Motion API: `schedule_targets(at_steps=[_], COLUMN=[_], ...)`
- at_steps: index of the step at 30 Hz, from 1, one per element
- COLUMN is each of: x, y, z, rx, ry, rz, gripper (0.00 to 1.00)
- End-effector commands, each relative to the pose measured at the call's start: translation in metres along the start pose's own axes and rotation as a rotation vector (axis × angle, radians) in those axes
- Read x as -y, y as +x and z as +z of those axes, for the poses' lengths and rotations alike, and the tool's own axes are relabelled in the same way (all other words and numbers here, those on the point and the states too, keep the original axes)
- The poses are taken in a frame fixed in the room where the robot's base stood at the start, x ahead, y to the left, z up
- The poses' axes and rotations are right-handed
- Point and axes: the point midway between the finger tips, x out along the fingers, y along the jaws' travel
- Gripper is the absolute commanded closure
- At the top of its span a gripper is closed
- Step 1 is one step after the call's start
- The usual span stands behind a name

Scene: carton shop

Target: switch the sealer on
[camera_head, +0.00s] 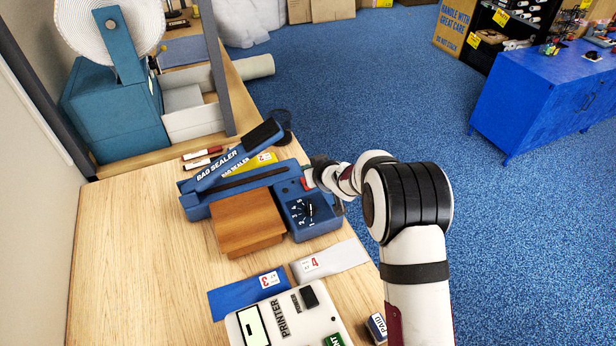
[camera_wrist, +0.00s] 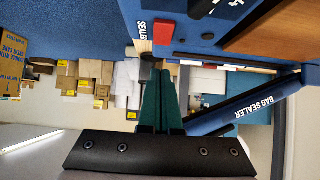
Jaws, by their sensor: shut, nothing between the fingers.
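The blue bag sealer (camera_head: 310,222) stands on the wooden table with its lever arm (camera_head: 232,159) raised. A numbered dial (camera_head: 307,209) is on its control box.
A brown wooden block (camera_head: 245,218) sits against the sealer's front. A white printer (camera_head: 290,318) and blue and grey bags (camera_head: 250,293) lie nearer. Markers (camera_head: 203,152) lie behind the sealer. A teal machine (camera_head: 115,100) stands at the back left. The table's left part is clear.

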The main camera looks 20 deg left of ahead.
Motion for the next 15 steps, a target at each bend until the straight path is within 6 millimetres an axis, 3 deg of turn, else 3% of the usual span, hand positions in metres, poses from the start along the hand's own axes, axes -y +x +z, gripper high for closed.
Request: schedule_targets(at_steps=[6,15], x=[0.000,-0.001], y=[0.019,0.023], z=[0.022,0.026], rx=[0.003,0.002], ry=[0.002,0.001], rz=[0.001,0.001], gripper=[1.00,1.00])
